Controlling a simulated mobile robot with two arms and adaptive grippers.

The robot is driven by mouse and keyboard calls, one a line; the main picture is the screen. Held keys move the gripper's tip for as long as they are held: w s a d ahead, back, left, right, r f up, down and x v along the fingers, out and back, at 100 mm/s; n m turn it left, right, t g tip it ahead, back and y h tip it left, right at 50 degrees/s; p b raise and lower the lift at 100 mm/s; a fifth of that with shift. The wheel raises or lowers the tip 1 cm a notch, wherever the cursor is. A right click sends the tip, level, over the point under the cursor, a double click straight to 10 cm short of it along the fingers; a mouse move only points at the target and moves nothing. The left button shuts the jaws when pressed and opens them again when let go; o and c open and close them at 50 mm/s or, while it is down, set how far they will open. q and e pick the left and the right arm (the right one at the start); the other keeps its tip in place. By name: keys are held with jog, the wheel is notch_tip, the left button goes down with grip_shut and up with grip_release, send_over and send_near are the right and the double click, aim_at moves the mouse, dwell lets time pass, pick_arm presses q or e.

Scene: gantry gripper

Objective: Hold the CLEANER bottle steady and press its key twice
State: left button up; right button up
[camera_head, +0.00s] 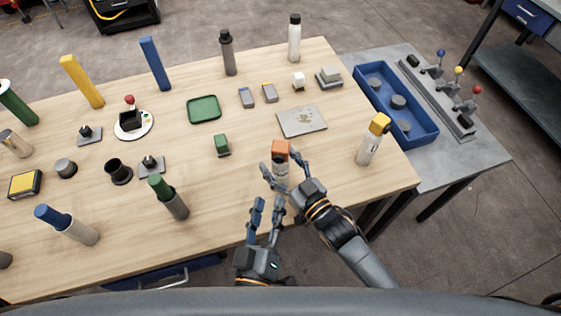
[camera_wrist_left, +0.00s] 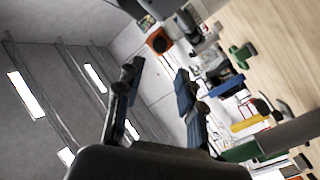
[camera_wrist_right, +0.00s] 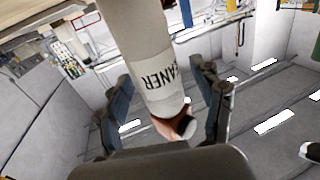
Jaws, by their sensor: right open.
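The CLEANER bottle (camera_head: 281,170) stands near the front of the wooden table, with an orange top (camera_head: 281,148) and a pale body. In the right wrist view the bottle (camera_wrist_right: 143,55) fills the middle, with part of its label upside down and the orange top at the lower end. My right gripper (camera_head: 284,168) is open, with its fingers on either side of the bottle; contact cannot be made out. My left gripper (camera_head: 266,203) is open and empty, in front of the bottle and a little left of it. Its spread fingers also show in the left wrist view (camera_wrist_left: 155,80).
A yellow-topped bottle (camera_head: 368,148) stands to the right. A small green block (camera_head: 222,146) and a grey plate (camera_head: 302,121) lie behind. A dark green-topped bottle (camera_head: 175,204) stands to the left. A blue tray (camera_head: 424,133) sits on the side table.

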grip_shut()
pick_arm(q)
grip_shut()
dwell(1.2)
